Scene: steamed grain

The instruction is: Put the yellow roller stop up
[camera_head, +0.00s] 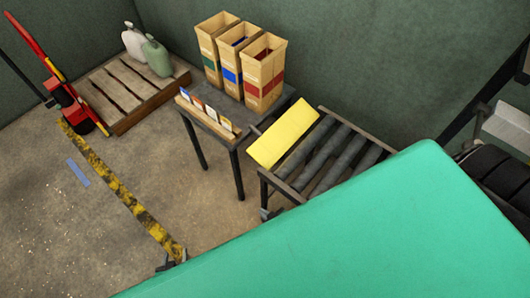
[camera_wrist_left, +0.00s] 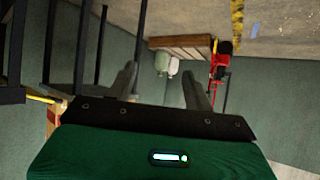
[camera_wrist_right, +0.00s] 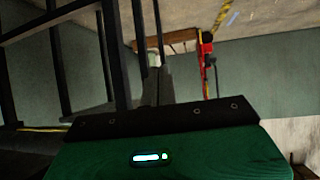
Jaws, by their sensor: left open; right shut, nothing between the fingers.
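The yellow roller stop (camera_head: 283,132) is a flat yellow panel at the left end of the roller conveyor (camera_head: 342,150). I cannot tell whether it lies flat or is tilted. In the left wrist view my left gripper (camera_wrist_left: 160,88) has its two fingers spread, with nothing between them. In the right wrist view my right gripper (camera_wrist_right: 154,85) has its fingers together and holds nothing. Both grippers are apart from the stop. A big green surface, part of my own body, hides the front of the head view and the conveyor's near right side.
A small dark table (camera_head: 238,140) stands left of the conveyor, with cardboard boxes (camera_head: 264,72) and a card rack (camera_head: 205,115). A wooden pallet (camera_head: 120,88) with jugs and a red pallet jack (camera_head: 52,82) are at the back left. The floor at left is mostly clear.

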